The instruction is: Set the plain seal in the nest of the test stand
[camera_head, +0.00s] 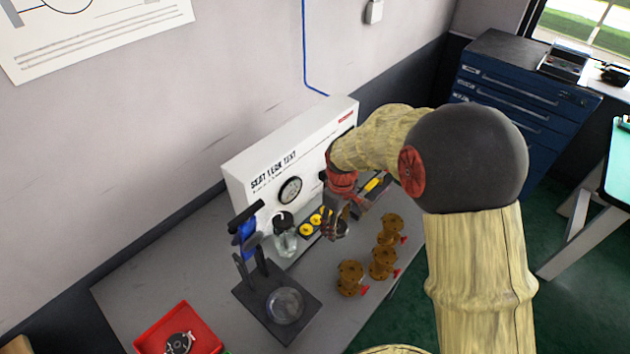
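The white test stand panel (300,160), lettered "SEAT LEAK TEST", stands on the grey bench and carries a round gauge (290,190). In front of its left part is a black fixture (265,304) with a blue-handled clamp (247,235) and a clear round part. I cannot make out the nest for certain. Yellow round parts (306,230) lie in a dark tray in front of the panel; I cannot tell which seal, if any, is plain. My gripper (335,232) points down at the tray's right side, next to a dark round thing. Its fingers are too small to read, and they hide part of the tray.
Several brown flanged valve bodies (383,262) with red parts stand right of the fixture, close to my gripper. A red bin (180,333) holding a metal part sits at the front left. A clear jar (285,240) stands by the panel. The bench's left part is bare.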

